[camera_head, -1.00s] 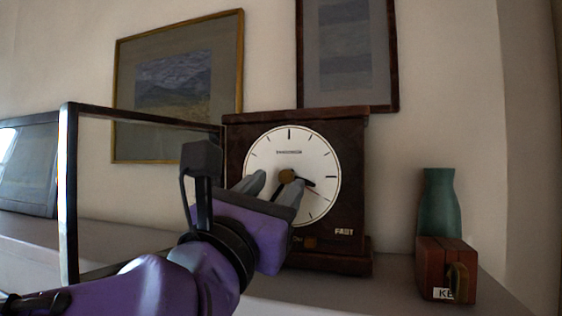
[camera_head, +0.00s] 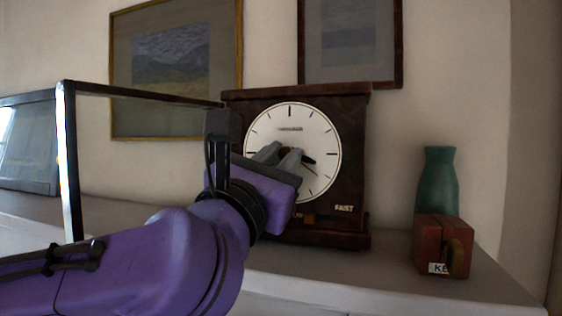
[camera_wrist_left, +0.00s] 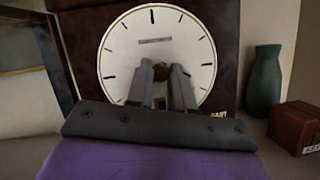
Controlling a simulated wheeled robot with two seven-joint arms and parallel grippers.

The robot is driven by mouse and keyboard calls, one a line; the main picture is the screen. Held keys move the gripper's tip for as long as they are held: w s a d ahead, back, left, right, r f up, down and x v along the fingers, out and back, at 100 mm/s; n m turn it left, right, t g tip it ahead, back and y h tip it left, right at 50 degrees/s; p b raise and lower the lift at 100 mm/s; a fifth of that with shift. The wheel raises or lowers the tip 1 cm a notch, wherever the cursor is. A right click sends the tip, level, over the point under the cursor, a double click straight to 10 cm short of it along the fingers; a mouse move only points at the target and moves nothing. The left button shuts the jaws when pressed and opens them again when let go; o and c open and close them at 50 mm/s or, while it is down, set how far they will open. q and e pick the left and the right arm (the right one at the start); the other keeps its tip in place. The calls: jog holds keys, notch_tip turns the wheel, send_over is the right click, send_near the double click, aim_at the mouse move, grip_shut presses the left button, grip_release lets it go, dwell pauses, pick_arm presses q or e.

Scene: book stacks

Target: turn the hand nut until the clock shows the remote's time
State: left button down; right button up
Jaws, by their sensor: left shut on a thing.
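The clock (camera_head: 350,140) is a dark wooden case with a round white face (camera_head: 290,116) and stands on the shelf against the wall. A brass hand nut (camera_wrist_left: 161,72) sits at the centre of the face, seen between my fingertips in the left wrist view. My left gripper (camera_head: 280,152) reaches in from the lower left and is shut on the hand nut. A dark hand points right and slightly down from the centre, and a thin reddish hand points lower right. My fingers hide part of the face. The remote is not in view. My right gripper is not in view.
A green vase (camera_head: 438,180) and a small wooden box (camera_head: 443,246) with a "KE" label stand right of the clock. A dark-framed glass case (camera_head: 66,160) is at the left. Two framed pictures (camera_head: 177,65) hang behind. The shelf is clear between clock and box.

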pick_arm(q)
jog(key=c, duration=1)
grip_release()
jog(key=b+v, duration=0.5)
jog(key=v, duration=0.5)
jog(key=shift+s+a, duration=0.2)
jog(key=shift+s, duration=0.05)
jog(key=shift+f, duration=0.1)
